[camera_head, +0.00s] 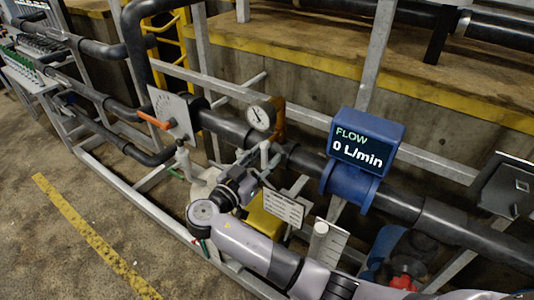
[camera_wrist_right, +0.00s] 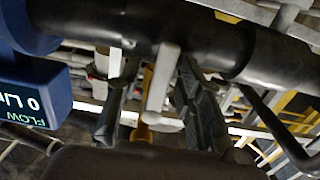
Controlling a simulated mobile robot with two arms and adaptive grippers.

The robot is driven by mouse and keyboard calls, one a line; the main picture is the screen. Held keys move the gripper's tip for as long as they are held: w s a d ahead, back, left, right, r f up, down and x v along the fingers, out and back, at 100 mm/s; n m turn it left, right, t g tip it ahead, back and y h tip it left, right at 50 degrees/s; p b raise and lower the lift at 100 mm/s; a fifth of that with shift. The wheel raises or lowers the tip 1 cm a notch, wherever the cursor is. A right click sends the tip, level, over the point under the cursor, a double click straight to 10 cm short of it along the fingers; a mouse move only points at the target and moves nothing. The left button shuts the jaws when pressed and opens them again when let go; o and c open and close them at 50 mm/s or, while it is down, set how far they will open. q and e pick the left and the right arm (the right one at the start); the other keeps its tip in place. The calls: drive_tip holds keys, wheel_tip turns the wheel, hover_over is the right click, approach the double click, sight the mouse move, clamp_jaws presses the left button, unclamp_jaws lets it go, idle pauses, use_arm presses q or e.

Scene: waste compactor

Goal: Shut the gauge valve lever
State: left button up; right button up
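A round white pressure gauge (camera_head: 262,116) stands on the dark pipe in the head view. Below it is a pale grey lever (camera_head: 265,155), which looks like the gauge valve lever. My right gripper (camera_head: 254,175) is close to this lever, just below the pipe. In the right wrist view a pale grey bar (camera_wrist_right: 162,85), apparently the same lever, stands between the two spread fingers of my right gripper (camera_wrist_right: 158,115). Gaps show on both sides of it, so the gripper is open around it. My left gripper is not in view.
A blue flow meter (camera_head: 366,145) reading 0 L/min sits on the pipe to the right. A panel with an orange lever (camera_head: 155,121) stands to the left. A white label plate (camera_head: 284,207) and a yellow part (camera_head: 262,222) are close below my right gripper.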

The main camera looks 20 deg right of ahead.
drive_tip(key=shift+s+a, duration=0.1)
drive_tip(key=shift+c, duration=0.5)
clamp_jaws()
